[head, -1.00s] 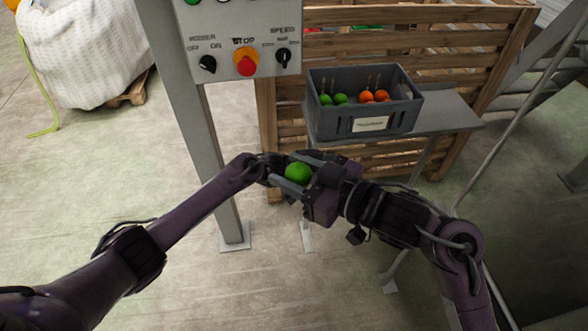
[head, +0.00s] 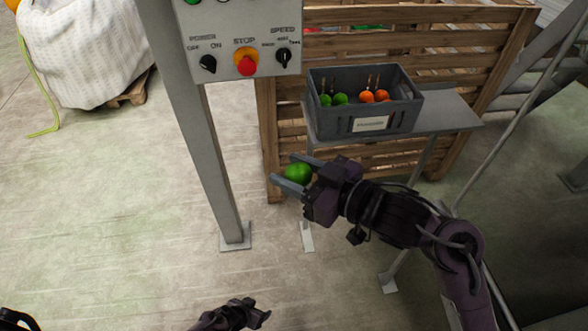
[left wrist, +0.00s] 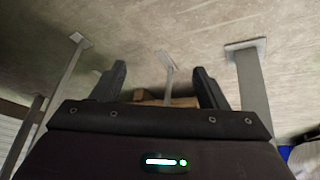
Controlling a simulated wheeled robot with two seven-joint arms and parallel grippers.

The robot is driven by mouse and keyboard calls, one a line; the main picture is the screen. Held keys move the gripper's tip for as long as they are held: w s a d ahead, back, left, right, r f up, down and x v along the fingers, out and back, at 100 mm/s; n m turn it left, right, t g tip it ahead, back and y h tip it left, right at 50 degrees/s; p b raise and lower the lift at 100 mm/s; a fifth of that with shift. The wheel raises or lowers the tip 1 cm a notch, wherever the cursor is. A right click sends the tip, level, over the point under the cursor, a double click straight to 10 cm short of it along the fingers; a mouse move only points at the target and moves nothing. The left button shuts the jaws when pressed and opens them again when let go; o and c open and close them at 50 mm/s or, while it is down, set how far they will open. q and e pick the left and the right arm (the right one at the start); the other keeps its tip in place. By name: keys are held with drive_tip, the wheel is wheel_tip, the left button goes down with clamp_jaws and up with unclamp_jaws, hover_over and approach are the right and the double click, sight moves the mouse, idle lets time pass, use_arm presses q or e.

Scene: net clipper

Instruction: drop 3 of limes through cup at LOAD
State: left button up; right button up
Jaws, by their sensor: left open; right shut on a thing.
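A green lime (head: 298,174) is held between the fingers of my right gripper (head: 292,173), in front of the wooden crate and left of the grey shelf. My left gripper (head: 262,312) is low at the bottom of the head view, apart from the lime. In the left wrist view the left gripper's fingers (left wrist: 160,85) are spread with nothing between them. A grey labelled bin (head: 345,125) on the shelf holds green limes (head: 333,99) and orange fruits (head: 374,96). No cup or LOAD marking shows in these views.
A control panel (head: 222,45) with a red stop button (head: 246,65) stands on a grey post (head: 208,160). The grey shelf (head: 455,113) fronts a slatted wooden crate (head: 440,15). A white bulk bag (head: 85,50) is at upper left.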

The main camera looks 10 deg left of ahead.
use_arm(q)
drive_tip(key=s+a+f+g+y, duration=0.1)
drive_tip(key=s+a+f+g, duration=0.1)
drive_tip(key=s, duration=0.9)
drive_tip(key=s+a+f+g+y, duration=0.1)
drive_tip(key=s+a+f, duration=0.3)
drive_tip(key=s, duration=0.8)
drive_tip(key=shift+s+g, duration=0.15)
drive_tip(key=shift+g, duration=0.35)
